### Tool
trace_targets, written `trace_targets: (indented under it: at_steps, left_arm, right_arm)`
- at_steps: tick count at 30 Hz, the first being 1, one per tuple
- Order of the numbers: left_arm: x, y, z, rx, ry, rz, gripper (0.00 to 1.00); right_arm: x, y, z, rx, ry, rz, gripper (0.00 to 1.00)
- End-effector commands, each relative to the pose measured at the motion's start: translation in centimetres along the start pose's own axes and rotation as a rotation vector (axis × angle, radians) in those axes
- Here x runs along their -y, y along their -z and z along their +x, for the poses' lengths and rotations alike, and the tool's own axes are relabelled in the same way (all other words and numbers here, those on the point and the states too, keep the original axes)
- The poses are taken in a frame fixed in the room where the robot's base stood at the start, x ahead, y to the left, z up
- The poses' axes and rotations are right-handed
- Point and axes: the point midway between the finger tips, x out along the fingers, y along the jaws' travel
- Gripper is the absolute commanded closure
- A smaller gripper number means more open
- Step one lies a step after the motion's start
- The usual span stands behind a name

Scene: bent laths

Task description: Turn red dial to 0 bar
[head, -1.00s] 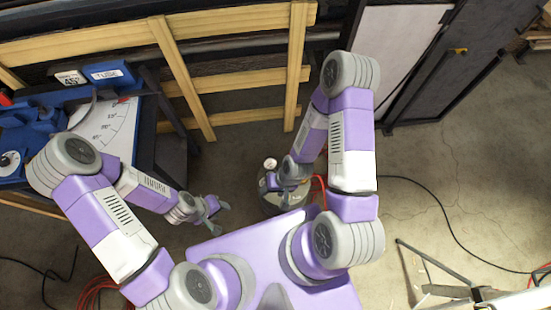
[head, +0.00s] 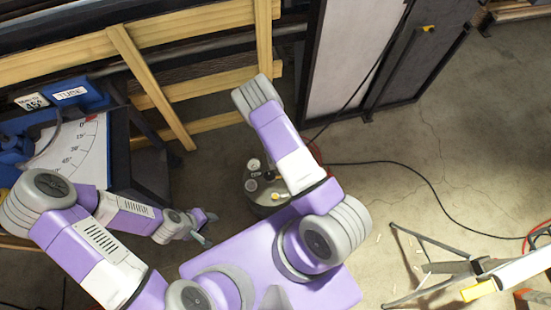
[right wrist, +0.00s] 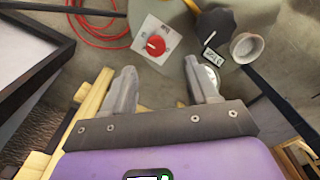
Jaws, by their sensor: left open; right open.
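The red dial (right wrist: 155,45) sits on a small white plate (right wrist: 143,38) and shows in the right wrist view, above the gap between my right fingers. Its scale is too small to read. My right gripper (right wrist: 163,84) is open and empty, its two grey fingers apart and clear of the dial in the picture. In the head view my right gripper is hidden behind its own arm. The round tank (head: 262,206) with gauges on top stands by that arm; I cannot make out the red dial there. My left gripper (head: 208,227) is open and empty, left of the tank.
In the right wrist view, a black knob (right wrist: 216,27) and a round gauge (right wrist: 247,46) are right of the dial, and a red hose (right wrist: 95,28) lies left. A bench with a protractor plate (head: 88,152) stands left, wooden rails (head: 150,85) behind.

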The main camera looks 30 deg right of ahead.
Motion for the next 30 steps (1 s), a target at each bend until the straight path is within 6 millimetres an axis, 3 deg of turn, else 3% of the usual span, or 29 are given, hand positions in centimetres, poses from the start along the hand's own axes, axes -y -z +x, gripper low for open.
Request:
trace_targets:
  at_steps: [5, 16, 28, 30]
  left_arm:
    - [0.2, 0.0, 0.7, 0.000, 0.000, 0.000, 0.57]
    - [1.1, 0.1, 2.9, 0.000, 0.000, 0.000, 0.57]
    - [1.1, 0.1, 3.0, 0.000, 0.000, 0.000, 0.57]
    - [1.1, 0.1, 3.0, 0.000, 0.000, 0.000, 0.57]
  right_arm:
    - [-0.6, 0.0, 1.4, 0.012, -0.016, -0.021, 0.41]
    - [-0.6, -0.1, 6.8, 0.012, -0.013, -0.020, 0.41]
    - [-0.6, 0.0, 7.5, 0.010, -0.014, -0.020, 0.41]
    - [-0.6, 0.0, 7.5, 0.011, -0.014, -0.020, 0.50]
